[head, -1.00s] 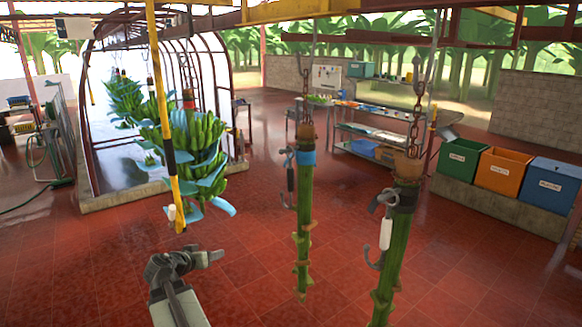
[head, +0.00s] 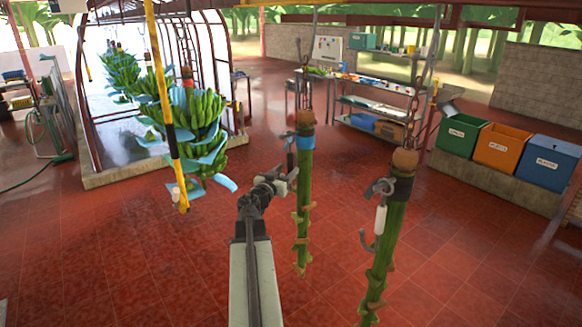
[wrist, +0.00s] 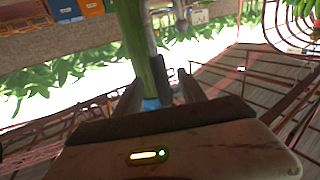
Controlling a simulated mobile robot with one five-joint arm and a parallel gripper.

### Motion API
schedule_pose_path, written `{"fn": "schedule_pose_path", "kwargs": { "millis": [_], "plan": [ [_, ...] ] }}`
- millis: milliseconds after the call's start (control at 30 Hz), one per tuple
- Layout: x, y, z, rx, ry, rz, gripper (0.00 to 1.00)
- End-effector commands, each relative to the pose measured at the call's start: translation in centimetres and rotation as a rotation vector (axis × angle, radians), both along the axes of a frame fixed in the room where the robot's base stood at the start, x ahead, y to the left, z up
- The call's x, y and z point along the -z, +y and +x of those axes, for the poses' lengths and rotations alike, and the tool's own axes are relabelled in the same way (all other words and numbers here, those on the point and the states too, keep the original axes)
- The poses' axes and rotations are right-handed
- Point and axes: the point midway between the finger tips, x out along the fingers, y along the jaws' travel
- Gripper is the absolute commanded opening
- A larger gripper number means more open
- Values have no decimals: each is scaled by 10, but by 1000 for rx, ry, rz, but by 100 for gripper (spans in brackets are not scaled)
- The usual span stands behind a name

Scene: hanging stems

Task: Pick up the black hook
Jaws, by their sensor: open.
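The black hook (head: 291,155) hangs against the left side of the left green stem (head: 304,190), beside its blue band (head: 305,143). My gripper (head: 289,178) is at the lower part of this hook, just left of the stem, and hides some of it. In the wrist view my gripper (wrist: 160,92) is open, with a dark upright piece of the hook (wrist: 158,78) between its two fingers. The stem (wrist: 135,45) and a bit of blue band show right behind. I cannot tell whether the fingers touch the hook.
A second stem (head: 385,245) with a black band and a white-handled hook (head: 380,222) hangs to the right. A yellow and black pole (head: 168,115) and a banana bunch (head: 205,120) are to the left. Crates (head: 503,147) stand far right. The red floor is clear.

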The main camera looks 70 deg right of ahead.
Motion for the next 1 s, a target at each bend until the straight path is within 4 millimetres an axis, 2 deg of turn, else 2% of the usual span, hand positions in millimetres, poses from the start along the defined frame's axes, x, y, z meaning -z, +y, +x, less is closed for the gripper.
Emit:
{"fn": "schedule_pose_path", "kwargs": {
  "millis": [100,200,400,433,500,600,1000],
  "plan": [
    [-1,-26,-3,2,0,0,48],
    [-1,-38,-4,2,0,0,48],
    [-1,-38,-5,1,0,0,48],
    [-1,-38,-5,1,0,0,43],
    [-1,-38,-5,1,0,0,23],
    [-1,-38,-5,1,0,1,0],
    [-6,-38,-5,1,0,0,0]
  ]
}}
